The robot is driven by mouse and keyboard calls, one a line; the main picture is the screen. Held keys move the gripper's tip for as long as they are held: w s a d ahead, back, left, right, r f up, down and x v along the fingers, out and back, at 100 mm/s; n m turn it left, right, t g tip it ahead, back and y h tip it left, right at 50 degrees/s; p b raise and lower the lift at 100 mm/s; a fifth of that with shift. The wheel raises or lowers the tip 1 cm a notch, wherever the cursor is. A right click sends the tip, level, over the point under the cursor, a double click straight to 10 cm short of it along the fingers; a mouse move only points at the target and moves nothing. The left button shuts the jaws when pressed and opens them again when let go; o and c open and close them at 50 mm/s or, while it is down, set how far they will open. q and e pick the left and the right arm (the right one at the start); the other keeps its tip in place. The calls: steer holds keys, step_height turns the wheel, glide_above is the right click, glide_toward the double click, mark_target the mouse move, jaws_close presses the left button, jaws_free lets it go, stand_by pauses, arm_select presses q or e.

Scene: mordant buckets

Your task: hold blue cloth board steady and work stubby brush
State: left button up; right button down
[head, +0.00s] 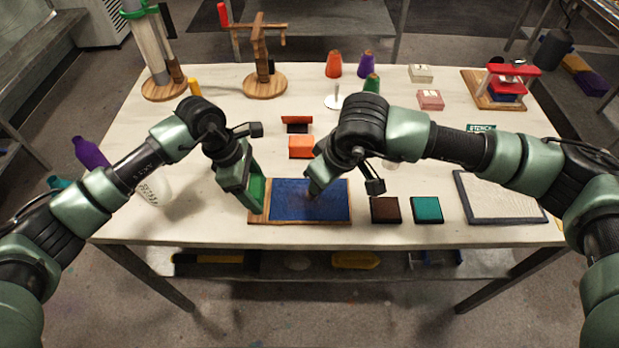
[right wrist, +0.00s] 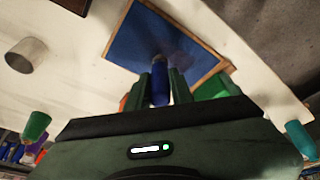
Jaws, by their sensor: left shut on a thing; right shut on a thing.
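The blue cloth board (head: 335,207), a blue panel with a wooden border, lies flat near the table's front edge. It also shows in the right wrist view (right wrist: 135,40). My left gripper (head: 257,207) is at the board's left wooden edge and is shut on it. My right gripper (head: 313,188) is over the middle of the cloth, pointing down. In the right wrist view its fingers are shut on the stubby brush (right wrist: 160,84), which has a blue handle. The brush's far end is close to the cloth; whether it touches is unclear. In the head view the gripper mostly hides the brush.
A dark brown pad (head: 385,210) and a teal pad (head: 426,210) lie right of the board, then a framed screen (head: 500,205). An orange block (head: 300,147) sits behind it. Cones, wooden stands (head: 264,84) and a red-handled press (head: 502,88) stand at the back.

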step_height(320, 180, up, 8)
steer(key=d, duration=0.3)
stand_by(0.7)
steer(key=shift+a, duration=0.1)
stand_by(0.6)
